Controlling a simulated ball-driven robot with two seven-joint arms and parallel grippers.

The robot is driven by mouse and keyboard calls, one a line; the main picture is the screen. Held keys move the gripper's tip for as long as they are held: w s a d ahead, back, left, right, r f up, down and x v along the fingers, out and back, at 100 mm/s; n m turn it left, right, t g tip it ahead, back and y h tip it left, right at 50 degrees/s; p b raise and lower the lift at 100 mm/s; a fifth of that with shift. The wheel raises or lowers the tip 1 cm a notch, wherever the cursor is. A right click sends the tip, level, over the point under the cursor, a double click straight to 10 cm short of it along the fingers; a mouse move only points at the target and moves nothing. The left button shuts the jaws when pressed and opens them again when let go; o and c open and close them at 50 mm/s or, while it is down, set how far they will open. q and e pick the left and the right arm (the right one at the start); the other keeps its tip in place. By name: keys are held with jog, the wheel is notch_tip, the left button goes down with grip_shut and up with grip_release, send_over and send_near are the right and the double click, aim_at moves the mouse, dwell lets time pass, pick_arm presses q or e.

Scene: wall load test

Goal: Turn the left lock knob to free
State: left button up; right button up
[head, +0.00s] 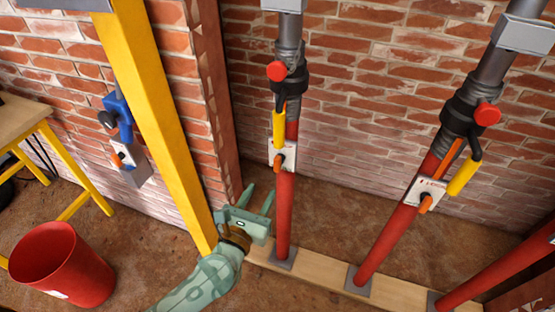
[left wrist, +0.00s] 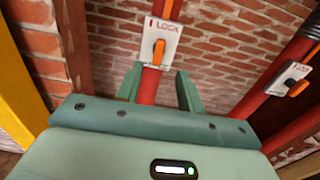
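The left lock knob (head: 279,161) is a small orange lever on a white plate (head: 290,149) on the left red prop (head: 285,215). In the left wrist view the same knob (left wrist: 159,52) points roughly downward under the word LOCK on its plate (left wrist: 169,32). My left gripper (head: 259,197) is open and empty, below and left of the knob, beside the lower prop. In the left wrist view its fingers (left wrist: 160,77) stand apart, with the knob ahead above the gap and the red prop behind it. My right gripper is not in view.
A second red prop (head: 387,245) with its own lock plate (head: 425,190) stands to the right, another (head: 490,275) beyond. A yellow post (head: 160,110) with a blue clamp (head: 120,115) stands close left. A red bucket (head: 62,265) and yellow-legged table (head: 75,170) are farther left. A brick wall is behind.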

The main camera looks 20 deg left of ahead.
aim_at(276, 164)
pick_arm(q)
jog(key=w, duration=0.4)
jog(key=w+b, duration=0.1)
jog(key=w, duration=0.7)
jog(key=shift+w+d, duration=0.25)
jog(key=shift+w, duration=0.05)
grip_shut()
